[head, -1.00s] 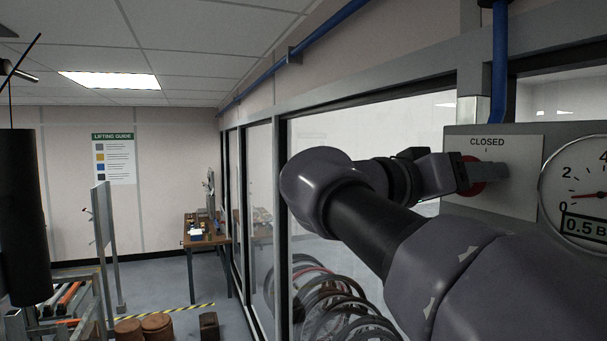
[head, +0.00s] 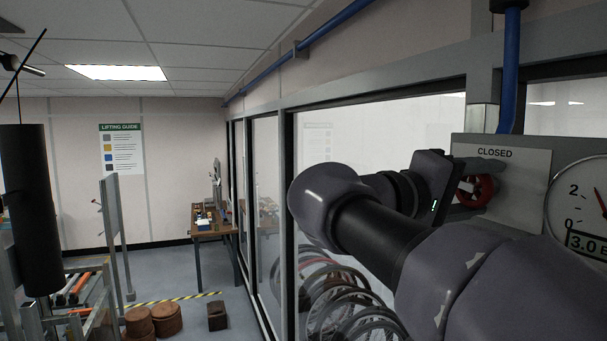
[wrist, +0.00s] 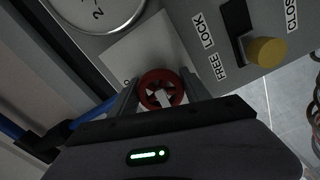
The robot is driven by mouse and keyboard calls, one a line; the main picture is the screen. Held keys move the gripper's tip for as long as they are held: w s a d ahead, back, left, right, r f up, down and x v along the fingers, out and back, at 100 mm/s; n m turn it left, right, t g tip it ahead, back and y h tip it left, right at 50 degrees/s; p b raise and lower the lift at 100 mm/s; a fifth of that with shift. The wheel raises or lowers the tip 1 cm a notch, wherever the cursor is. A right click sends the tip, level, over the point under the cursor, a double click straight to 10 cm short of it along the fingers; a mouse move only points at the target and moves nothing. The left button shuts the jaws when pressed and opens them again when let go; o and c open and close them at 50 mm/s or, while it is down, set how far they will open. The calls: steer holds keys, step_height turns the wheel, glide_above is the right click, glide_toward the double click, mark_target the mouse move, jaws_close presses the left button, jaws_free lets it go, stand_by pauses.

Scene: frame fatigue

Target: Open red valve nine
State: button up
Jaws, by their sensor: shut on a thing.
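The red valve (head: 476,190) is a small round handwheel on the grey wall panel, below a plate marked CLOSED (head: 495,153). My gripper (wrist: 160,86) has one finger on each side of the red valve (wrist: 160,92) in the wrist view and is shut on it. A pale pointer shape shows at the valve's middle. In the head view my gripper (head: 468,180) reaches the valve from the left, and my arm hides part of the panel. No number nine can be read on the valve.
A round gauge (head: 580,203) beside the plate has a display starting 3.0. A yellow knob (wrist: 266,52) with FREE, LOCK and partly cut-off labels sits on the same panel. Glazed partitions line the right side; a bench (head: 213,225) stands farther back.

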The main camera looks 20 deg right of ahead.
steer(key=shift+n+p, duration=0.3)
steer(key=shift+n, duration=0.3)
steer(key=o, duration=1.4)
steer(key=shift+a, duration=0.1)
steer(key=a, duration=0.5)
steer(key=s+a, duration=0.1)
steer(key=a, duration=1.1)
steer(key=shift+s+a, duration=0.1)
steer(key=shift+s, duration=0.1)
